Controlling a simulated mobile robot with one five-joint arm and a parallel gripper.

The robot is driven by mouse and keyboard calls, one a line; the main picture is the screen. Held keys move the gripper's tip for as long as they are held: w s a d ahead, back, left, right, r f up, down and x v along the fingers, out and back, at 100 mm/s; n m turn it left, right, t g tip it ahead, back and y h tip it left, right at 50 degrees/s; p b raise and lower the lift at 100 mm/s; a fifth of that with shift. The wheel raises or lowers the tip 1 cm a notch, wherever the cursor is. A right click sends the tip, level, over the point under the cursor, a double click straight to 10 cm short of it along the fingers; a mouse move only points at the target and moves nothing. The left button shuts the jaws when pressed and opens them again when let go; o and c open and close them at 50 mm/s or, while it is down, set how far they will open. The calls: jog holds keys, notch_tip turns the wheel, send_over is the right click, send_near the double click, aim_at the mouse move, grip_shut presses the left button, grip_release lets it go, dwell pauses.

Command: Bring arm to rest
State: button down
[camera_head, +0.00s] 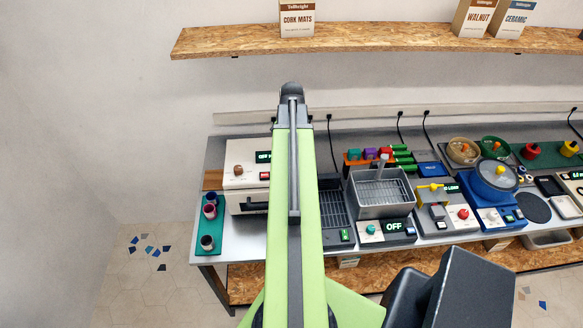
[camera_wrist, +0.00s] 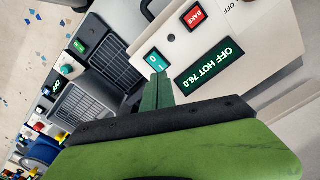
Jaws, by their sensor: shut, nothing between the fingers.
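My arm (camera_head: 294,190) is raised and reaches up and forward across the middle of the head view, over the front of the table. My gripper is not visible in the head view. In the wrist view my gripper (camera_wrist: 157,92) is shut and empty, its green fingers together. The fingertips appear in front of the white oven's face, near a teal switch (camera_wrist: 155,61); I cannot tell the gap between them.
The white oven (camera_head: 246,157) stands behind my arm, its display (camera_wrist: 213,60) reading OFF HOT 76.0. To its right are a grille unit (camera_head: 334,209), a metal basket (camera_head: 380,192) and a blue pot (camera_head: 494,177). Cups (camera_head: 209,211) stand on a green mat at left. A shelf (camera_head: 380,39) runs above.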

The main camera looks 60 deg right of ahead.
jog(key=shift+r+p, duration=0.45)
jog(key=shift+r, duration=0.35)
